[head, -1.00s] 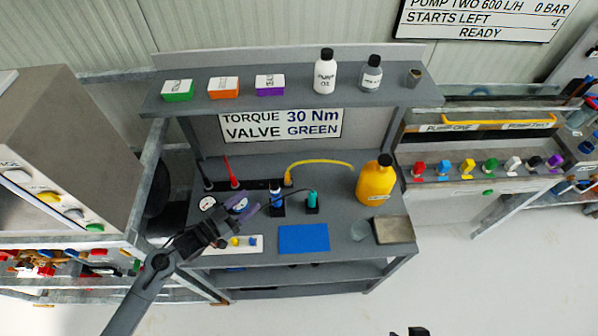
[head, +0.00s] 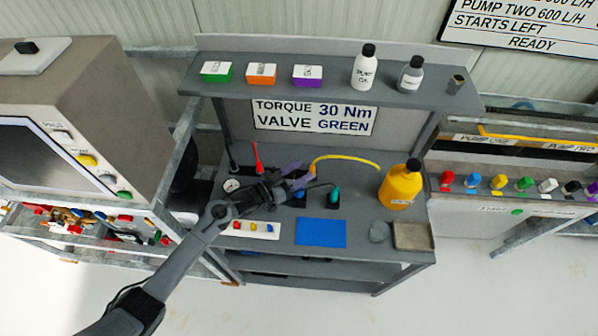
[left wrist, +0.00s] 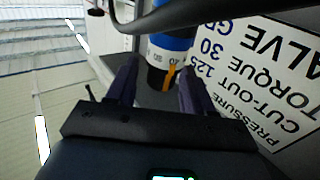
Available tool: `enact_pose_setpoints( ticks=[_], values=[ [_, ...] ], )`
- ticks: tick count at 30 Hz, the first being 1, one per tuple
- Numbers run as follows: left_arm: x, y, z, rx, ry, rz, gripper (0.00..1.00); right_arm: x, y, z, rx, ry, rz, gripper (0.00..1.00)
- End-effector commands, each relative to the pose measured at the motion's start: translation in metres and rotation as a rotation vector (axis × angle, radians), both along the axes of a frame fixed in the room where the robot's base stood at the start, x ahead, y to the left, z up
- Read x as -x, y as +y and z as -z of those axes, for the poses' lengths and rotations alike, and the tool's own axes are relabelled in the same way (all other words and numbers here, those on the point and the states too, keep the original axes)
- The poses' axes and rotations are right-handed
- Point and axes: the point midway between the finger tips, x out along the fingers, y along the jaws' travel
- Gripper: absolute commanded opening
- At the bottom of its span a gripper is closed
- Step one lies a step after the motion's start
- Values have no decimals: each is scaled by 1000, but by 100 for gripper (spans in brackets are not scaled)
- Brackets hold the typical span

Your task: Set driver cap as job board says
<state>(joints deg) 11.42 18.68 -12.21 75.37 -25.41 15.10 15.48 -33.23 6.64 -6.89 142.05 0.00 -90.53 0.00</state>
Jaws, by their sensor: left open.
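The job board (head: 313,117) under the shelf reads torque 30 Nm and valve green. It also shows rotated in the left wrist view (left wrist: 262,75). My left gripper (head: 304,177) is over the bench, at the blue driver (head: 299,198), and partly hides it. In the left wrist view the blue and white driver (left wrist: 172,45) stands between and beyond the open fingers (left wrist: 157,75). Its numbered band shows 20 and 30, with an orange pointer mark beside them. Contact cannot be told. A teal driver (head: 334,196) stands in a dock to the right. My right gripper is not in view.
A yellow hose (head: 345,160) arches behind. A white strip (head: 250,230) with small coloured parts lies in front of my left arm.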

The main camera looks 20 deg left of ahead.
Motion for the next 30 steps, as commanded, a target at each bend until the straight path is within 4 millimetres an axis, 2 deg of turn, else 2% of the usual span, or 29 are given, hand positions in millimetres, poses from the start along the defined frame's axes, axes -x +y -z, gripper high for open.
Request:
enact_pose_setpoints(
  ticks=[7, 15, 17, 23, 30],
  values=[
    [0, 0, 0, -1, 1, 0, 52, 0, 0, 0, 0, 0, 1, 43],
    [0, 0, 0, -1, 1, 0, 10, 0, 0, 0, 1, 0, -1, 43],
    [0, 0, 0, -1, 1, 0, 3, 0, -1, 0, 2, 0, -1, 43],
    [0, 0, 0, 0, 1, -13, 2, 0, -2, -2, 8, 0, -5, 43],
    [1, -2, -2, 4, 4, -107, 2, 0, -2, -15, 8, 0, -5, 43]
  ],
)
